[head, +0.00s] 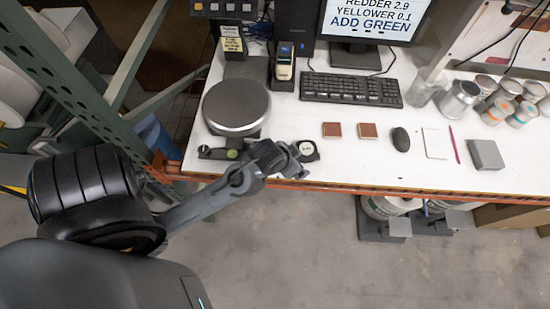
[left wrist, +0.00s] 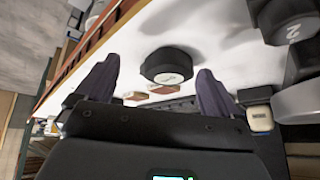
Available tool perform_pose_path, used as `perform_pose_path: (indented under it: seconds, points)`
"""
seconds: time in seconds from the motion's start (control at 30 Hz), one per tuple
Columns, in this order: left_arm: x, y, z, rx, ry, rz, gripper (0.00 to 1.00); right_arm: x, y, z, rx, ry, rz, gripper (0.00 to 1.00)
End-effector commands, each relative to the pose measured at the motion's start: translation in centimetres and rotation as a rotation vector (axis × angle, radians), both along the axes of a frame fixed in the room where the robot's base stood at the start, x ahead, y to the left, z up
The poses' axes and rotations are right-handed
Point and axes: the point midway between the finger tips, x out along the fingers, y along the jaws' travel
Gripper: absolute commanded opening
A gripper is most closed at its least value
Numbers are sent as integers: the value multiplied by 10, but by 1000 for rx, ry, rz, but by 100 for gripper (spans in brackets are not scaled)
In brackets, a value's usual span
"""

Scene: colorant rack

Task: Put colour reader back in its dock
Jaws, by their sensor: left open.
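My left gripper (head: 290,158) is open and empty at the desk's front edge. In the left wrist view its two fingers (left wrist: 155,88) are spread apart. A black round puck (head: 307,150) with a white face lies just beyond the fingertips. It shows between them in the wrist view (left wrist: 170,65). My right gripper is not in view.
A round scale (head: 236,105) stands left of the dock. A keyboard (head: 351,89), two brown tiles (head: 332,130), a mouse (head: 401,139) and a grey box (head: 486,154) lie to the right. Several jars (head: 505,92) stand at the far right. The desk's front edge is orange.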

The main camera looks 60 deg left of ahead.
Motion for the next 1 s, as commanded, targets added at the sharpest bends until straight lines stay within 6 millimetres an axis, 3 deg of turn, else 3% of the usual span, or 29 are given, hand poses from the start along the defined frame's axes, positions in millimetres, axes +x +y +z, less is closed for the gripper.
perform_pose_path:
  seconds: [0.03,0.1,0.2,0.3,0.77,1.0]
  points:
    - [-27,-21,-5,-11,59,-55,96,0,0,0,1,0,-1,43]
    - [-57,-45,-8,-24,126,-118,96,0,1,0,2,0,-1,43]
    - [-89,-67,-8,-35,195,-180,96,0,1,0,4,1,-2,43]
    - [-108,-78,-7,-39,234,-214,96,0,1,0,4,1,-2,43]
    - [-114,-82,-2,-41,248,-227,96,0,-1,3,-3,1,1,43]
    - [-114,-82,32,-40,248,-226,96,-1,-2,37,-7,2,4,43]
